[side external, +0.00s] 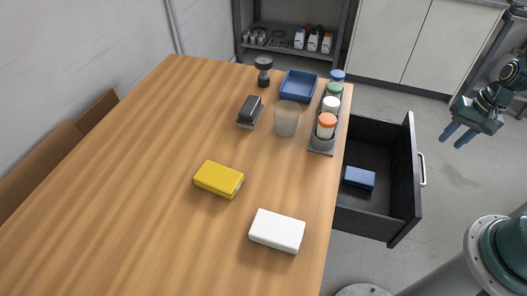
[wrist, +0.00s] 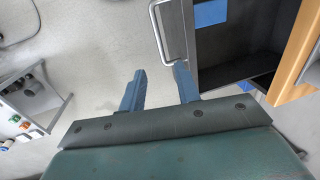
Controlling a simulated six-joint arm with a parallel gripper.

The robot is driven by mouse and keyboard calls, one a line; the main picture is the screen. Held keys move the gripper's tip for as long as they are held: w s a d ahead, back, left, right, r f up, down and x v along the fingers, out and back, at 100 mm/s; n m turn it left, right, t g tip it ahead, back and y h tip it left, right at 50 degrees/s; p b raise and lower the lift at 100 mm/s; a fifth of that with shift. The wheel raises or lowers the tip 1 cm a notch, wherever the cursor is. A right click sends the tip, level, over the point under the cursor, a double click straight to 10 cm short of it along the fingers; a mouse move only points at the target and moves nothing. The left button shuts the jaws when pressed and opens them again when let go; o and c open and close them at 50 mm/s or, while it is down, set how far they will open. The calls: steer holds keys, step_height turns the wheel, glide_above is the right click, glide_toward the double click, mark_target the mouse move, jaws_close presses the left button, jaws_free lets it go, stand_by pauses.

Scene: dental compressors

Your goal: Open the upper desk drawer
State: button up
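The black desk drawer (side external: 402,180) stands pulled out from the right side of the desk, and its inside shows. A blue box (side external: 359,178) lies in it; the blue box also shows in the wrist view (wrist: 210,12). The metal drawer handle (side external: 422,169) is on the drawer's outer front. My gripper (side external: 451,138) is open and empty, to the right of the handle and apart from it. In the wrist view my gripper's blue fingers (wrist: 158,83) are spread, with the handle (wrist: 156,35) ahead of them. Whether another drawer lies below is hidden.
The wooden desk (side external: 150,170) holds a yellow box (side external: 219,179), a white box (side external: 277,231), a blue tray (side external: 298,86), a cup (side external: 286,119) and a rack of capped jars (side external: 321,142). A shelf (side external: 280,38) stands behind.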

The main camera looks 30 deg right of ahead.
mark_target(424, 166)
steer(key=shift+w+a+f, duration=0.25)
steer(key=shift+f, duration=1.6)
steer(key=shift+w+a+f, duration=0.2)
steer(key=shift+w+f, duration=0.05)
steer(key=shift+f, duration=1.55)
steer(key=shift+w+a+f, duration=0.25)
steer(key=shift+f, duration=1.6)
jaws_close()
